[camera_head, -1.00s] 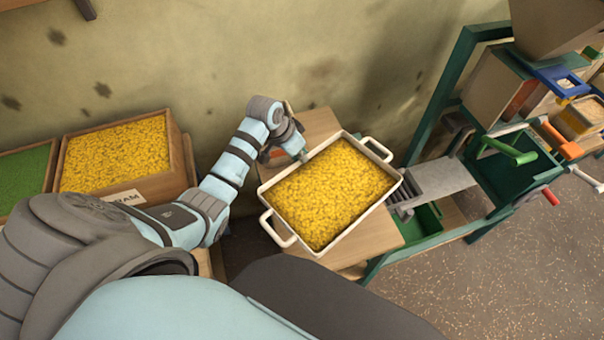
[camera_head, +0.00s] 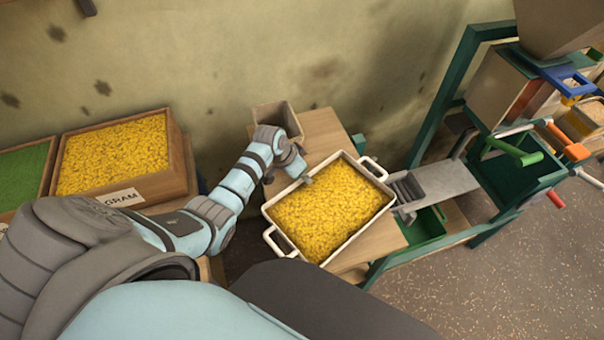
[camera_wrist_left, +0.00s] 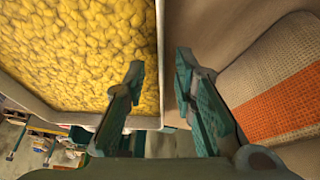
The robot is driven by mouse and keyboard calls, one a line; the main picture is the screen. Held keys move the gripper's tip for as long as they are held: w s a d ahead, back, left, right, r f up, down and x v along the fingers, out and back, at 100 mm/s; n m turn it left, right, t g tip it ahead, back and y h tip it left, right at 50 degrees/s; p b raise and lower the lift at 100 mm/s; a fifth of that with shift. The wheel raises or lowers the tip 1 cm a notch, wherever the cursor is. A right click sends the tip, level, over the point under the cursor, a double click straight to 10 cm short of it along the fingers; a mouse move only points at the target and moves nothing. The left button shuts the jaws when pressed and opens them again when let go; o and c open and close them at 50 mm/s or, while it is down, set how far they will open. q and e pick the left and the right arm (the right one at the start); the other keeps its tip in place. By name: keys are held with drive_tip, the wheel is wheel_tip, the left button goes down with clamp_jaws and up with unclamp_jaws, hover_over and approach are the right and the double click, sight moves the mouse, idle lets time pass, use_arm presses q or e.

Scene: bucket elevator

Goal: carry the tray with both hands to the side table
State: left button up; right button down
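The tray (camera_head: 268,216), cream-white with two loop handles and filled with yellow grain (camera_head: 330,207), sits over a wooden table top (camera_head: 385,241); contact beneath it is hidden. My left gripper (camera_head: 304,179) is at the tray's upper left rim. In the left wrist view its two fingers (camera_wrist_left: 160,75) stand apart on either side of the tray's rim, one over the grain and one outside. A gap shows between each finger and the rim, so it looks open. My right gripper is not in view.
A wooden bin (camera_head: 277,116) stands behind my left gripper. Crates of yellow (camera_head: 115,155) and green grain (camera_head: 22,178) are at the left. A green-framed machine (camera_head: 480,165) with a metal chute stands right of the tray. A striped sack (camera_wrist_left: 285,100) shows in the wrist view.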

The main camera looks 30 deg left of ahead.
use_arm(q)
drive_tip(key=shift+r, duration=0.2)
drive_tip(key=p+v, duration=0.3)
drive_tip(key=v, duration=0.8)
drive_tip(key=shift+s+a+r, duration=0.15)
drive_tip(key=shift+s+r, duration=0.05)
drive_tip(key=shift+r, duration=0.1)
